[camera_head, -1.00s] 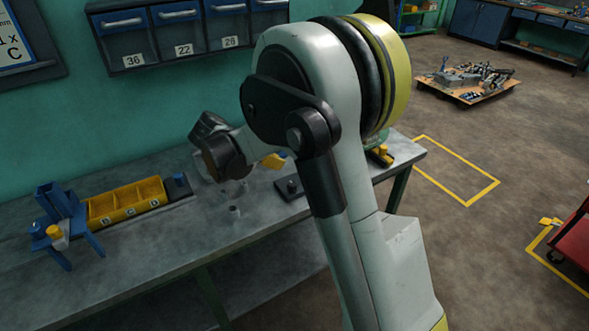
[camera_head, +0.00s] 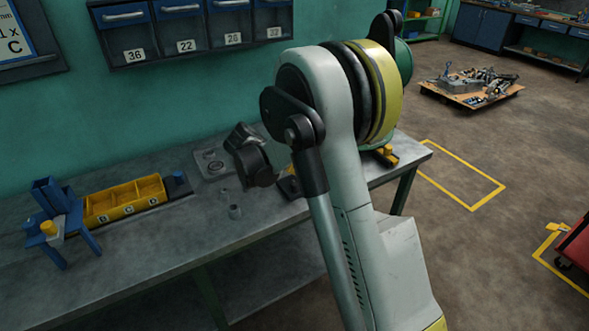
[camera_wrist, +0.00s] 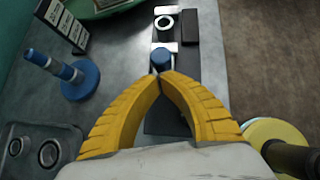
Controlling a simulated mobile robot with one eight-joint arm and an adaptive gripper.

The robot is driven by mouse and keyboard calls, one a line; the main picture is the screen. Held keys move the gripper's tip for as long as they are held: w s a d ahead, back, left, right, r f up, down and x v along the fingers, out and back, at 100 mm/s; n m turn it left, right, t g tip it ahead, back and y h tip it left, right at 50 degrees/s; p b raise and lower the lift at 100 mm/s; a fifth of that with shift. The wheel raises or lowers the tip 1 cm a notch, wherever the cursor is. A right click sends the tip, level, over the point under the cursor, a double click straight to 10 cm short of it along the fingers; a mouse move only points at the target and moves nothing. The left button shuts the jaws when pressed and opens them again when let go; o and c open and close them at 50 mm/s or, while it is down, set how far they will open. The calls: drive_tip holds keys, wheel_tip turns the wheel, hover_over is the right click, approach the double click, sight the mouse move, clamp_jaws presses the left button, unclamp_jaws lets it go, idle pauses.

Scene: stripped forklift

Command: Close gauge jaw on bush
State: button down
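In the wrist view the gauge is a dark narrow base (camera_wrist: 163,122) with pale metal jaw pieces. A pale ring-shaped bush (camera_wrist: 164,21) lies at its far end. A blue knob (camera_wrist: 161,57) stands on the gauge on the near side of the bush, with a pale strip between them. My gripper (camera_wrist: 159,76) has its yellow fingertips together just on the near side of the knob, in line with the gauge. I cannot tell whether the tips touch the knob. In the head view my arm hides the gripper and most of the gauge.
A blue stepped post (camera_wrist: 72,73) and a grey plate with rings (camera_wrist: 38,148) stand left of the gauge. The front bench surface is clear.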

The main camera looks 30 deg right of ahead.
drive_tip(key=d, duration=0.5)
drive_tip(key=shift+w+d+r, duration=0.1)
drive_tip(key=shift+d+r, duration=0.05)
drive_tip(key=shift+d, duration=0.05)
